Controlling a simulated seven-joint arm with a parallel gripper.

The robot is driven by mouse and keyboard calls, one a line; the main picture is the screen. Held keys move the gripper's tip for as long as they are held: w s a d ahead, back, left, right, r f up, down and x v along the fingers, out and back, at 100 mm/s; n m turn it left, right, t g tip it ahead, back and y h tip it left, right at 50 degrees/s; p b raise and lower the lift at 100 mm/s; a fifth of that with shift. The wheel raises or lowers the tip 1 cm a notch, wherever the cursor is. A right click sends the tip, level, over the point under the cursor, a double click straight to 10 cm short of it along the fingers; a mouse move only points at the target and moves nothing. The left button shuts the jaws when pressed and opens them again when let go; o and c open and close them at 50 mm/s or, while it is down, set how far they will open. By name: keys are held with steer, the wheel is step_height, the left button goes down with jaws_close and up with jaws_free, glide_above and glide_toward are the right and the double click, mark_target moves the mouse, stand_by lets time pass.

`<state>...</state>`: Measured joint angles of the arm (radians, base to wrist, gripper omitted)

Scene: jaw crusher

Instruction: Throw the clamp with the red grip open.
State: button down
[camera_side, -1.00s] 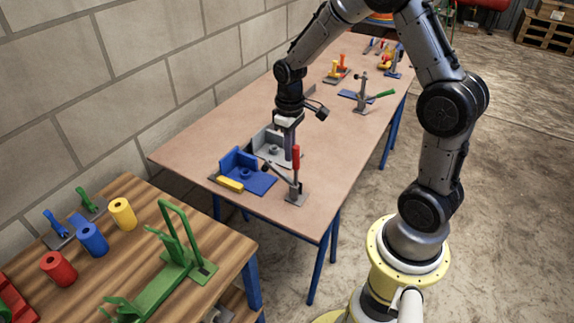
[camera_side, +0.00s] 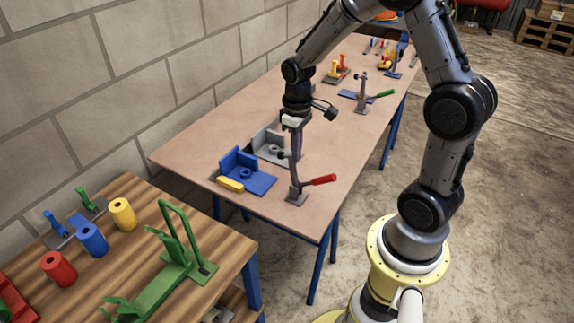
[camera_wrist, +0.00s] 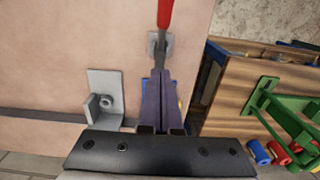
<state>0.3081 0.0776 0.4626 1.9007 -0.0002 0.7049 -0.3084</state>
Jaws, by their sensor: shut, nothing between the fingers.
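The clamp with the red grip stands on a small grey base (camera_side: 297,196) near the front edge of the long table. Its red grip (camera_side: 318,180) points out to the right, low and nearly level, and its clamp arm (camera_side: 290,168) stands up. The red grip also shows at the top of the wrist view (camera_wrist: 164,12). My gripper (camera_side: 296,156) is shut and empty, pointing down just behind the raised clamp arm. In the wrist view its fingers (camera_wrist: 155,76) lie close to the clamp; whether they touch it I cannot tell.
A blue angled fixture (camera_side: 245,176) with a yellow bar (camera_side: 230,184) lies left of the clamp, and a grey one (camera_side: 268,142) behind. A green-handled clamp (camera_side: 362,96) stands farther back. A wooden table (camera_side: 225,262) stands at front left.

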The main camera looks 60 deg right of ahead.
step_height(320, 180, up, 8)
steer(key=w, duration=0.2)
steer(key=shift+r, duration=0.2)
steer(key=shift+a, duration=0.1)
steer(key=s+a+r+n+t, duration=0.1)
steer(key=s+a+r+t, duration=0.15)
steer(key=r, duration=0.25)
steer(key=s+a+r+t, duration=0.1)
steer(key=s+a+r, duration=0.3)
steer(key=r, duration=0.2)
steer(key=s+a+f+m+t, duration=0.1)
steer(key=s+a+f+t, duration=0.1)
steer(key=s, duration=0.9)
steer(key=shift+s+a+f, duration=0.35)
steer(key=shift+a, duration=0.5)
